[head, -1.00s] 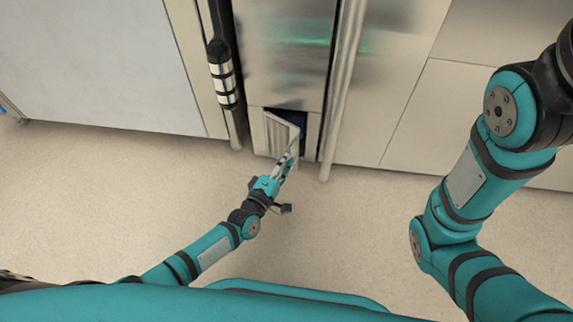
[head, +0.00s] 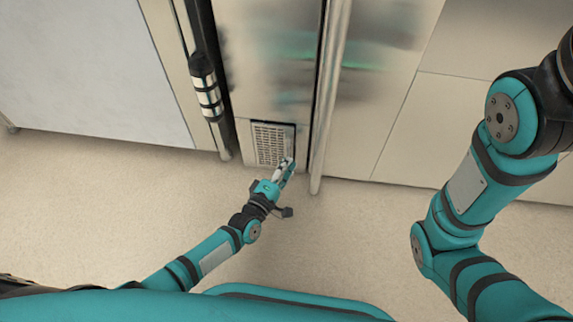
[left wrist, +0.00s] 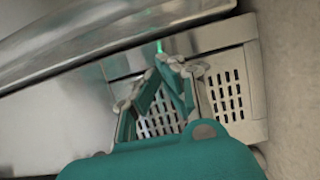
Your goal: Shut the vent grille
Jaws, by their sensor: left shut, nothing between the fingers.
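The vent grille (head: 270,143) is a pale slotted panel low on the metal oven front. It lies flat or nearly flat in its opening, with a thin dark line along its top and right edges; I cannot tell if it is fully flush. My left gripper (head: 287,164) is shut and empty at the grille's lower right corner, touching it or very close. In the left wrist view the shut fingers (left wrist: 170,68) stand in front of the grille (left wrist: 228,92) and hide part of its slots. My right gripper is out of view.
A vertical metal bar (head: 327,110) stands right of the grille, and a dark post with a banded handle (head: 207,90) stands to its left. Pale panels flank the oven. The floor (head: 130,205) in front is clear.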

